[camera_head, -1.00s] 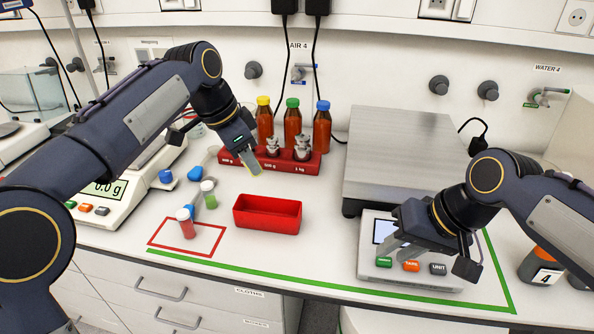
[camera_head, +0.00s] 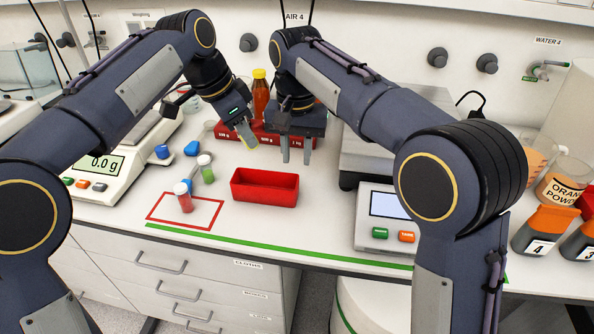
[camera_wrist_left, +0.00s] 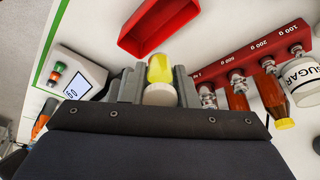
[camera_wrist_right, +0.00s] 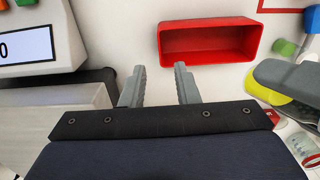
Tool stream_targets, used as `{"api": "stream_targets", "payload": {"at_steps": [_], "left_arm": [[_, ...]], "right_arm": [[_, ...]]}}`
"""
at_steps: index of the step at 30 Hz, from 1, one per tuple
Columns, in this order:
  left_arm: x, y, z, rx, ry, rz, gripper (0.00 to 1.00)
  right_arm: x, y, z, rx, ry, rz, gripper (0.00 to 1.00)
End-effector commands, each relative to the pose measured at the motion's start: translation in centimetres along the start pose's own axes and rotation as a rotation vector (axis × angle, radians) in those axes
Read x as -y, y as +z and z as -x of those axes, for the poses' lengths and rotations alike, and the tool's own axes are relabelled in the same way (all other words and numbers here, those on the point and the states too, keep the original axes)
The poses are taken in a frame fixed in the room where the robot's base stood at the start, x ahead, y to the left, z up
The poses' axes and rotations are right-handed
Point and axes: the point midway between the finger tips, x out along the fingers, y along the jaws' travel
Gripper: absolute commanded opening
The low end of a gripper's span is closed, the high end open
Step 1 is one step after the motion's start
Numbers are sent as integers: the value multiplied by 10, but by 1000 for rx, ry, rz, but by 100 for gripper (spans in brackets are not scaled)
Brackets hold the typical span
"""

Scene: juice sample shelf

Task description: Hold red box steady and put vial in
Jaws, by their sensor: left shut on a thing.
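The open red box (camera_head: 264,198) stands empty on the bench, right of the red outlined square. My left gripper (camera_head: 246,138) is shut on a yellow vial with a white cap. The vial (camera_wrist_left: 160,70) shows between the fingers in the left wrist view, cap towards the palm. It is held above and behind the box. My right gripper (camera_head: 296,158) is open and empty, its fingers pointing down behind the box's right end. In the right wrist view the box (camera_wrist_right: 208,56) lies ahead of the open fingers (camera_wrist_right: 160,84), not touched.
A red-filled vial (camera_head: 184,200) stands in the red square (camera_head: 207,224). A green vial (camera_head: 207,172) stands behind it. The red weight rack (camera_head: 228,132) and bottles are behind the grippers. Scales (camera_head: 385,235) flank the area. The bench in front of the box is clear.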

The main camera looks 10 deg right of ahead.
Motion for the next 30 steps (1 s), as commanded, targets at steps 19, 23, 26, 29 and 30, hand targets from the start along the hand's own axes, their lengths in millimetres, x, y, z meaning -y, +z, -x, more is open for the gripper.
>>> {"api": "stream_targets", "payload": {"at_steps": [19,23,26,29,30], "left_arm": [[0,0,0,0,0,0,4],[0,0,0,0,0,0,4],[0,0,0,0,0,0,4],[0,0,0,0,0,0,4],[0,0,0,0,0,0,4]], "right_arm": [[-1,0,-102,2,-1,0,28],[-1,0,-106,2,-2,0,28],[-1,0,-107,1,-2,0,28],[-1,0,-106,1,-2,0,28],[-1,0,-106,1,-2,0,28]]}}
